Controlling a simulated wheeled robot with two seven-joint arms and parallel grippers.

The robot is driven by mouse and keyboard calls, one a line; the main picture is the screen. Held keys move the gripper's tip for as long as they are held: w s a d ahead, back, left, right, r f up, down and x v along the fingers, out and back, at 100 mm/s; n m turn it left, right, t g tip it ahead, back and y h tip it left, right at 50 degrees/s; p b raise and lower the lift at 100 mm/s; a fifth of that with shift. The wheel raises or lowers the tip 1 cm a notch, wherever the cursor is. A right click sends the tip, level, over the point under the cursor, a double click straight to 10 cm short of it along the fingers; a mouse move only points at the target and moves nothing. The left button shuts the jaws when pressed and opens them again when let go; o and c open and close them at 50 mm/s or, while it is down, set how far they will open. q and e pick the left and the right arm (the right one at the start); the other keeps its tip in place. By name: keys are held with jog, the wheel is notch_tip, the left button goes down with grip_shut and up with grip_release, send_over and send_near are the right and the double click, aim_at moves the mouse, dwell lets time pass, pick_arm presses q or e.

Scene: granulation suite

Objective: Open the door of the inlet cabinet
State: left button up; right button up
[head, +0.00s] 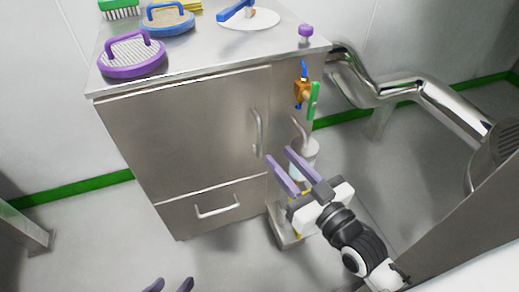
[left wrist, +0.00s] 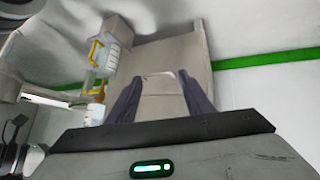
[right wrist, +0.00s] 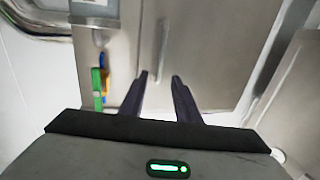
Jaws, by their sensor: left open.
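The steel inlet cabinet (head: 180,130) stands in the middle of the head view. Its wide front door is shut, with a vertical bar handle (head: 257,132) near the right edge. My right gripper (head: 280,155) is apart from this handle, just below and to its right in the picture, fingers parted and empty. In the right wrist view the handle (right wrist: 163,38) lies beyond the fingertips, roughly between them. My left gripper (head: 168,285) shows only its fingertips at the bottom of the head view. In the left wrist view its fingers (left wrist: 160,85) are wide apart and empty.
Below the door is a drawer with a horizontal handle (head: 218,211). Purple (head: 132,57) and blue (head: 167,20) handled discs lie on the cabinet top. A valve with a green lever (head: 315,100) and a bent steel pipe (head: 420,88) are on the right. Floor is clear in front.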

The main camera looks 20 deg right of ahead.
aim_at(261, 134)
jog(key=b+x, duration=0.2)
jog(key=x, duration=0.7)
jog(key=shift+w+r, duration=0.1)
jog(key=shift+w, duration=0.15)
pick_arm(q)
jog(key=shift+w+d+f+m+g+h+b, duration=0.15)
jog(key=shift+d+f+m+g+h+b, duration=0.25)
jog(key=shift+d, duration=0.4)
pick_arm(e)
jog(key=shift+w+a, duration=0.2)
jog(key=shift+w, duration=0.2)
pick_arm(q)
jog(key=shift+f, duration=0.1)
pick_arm(e)
grip_shut()
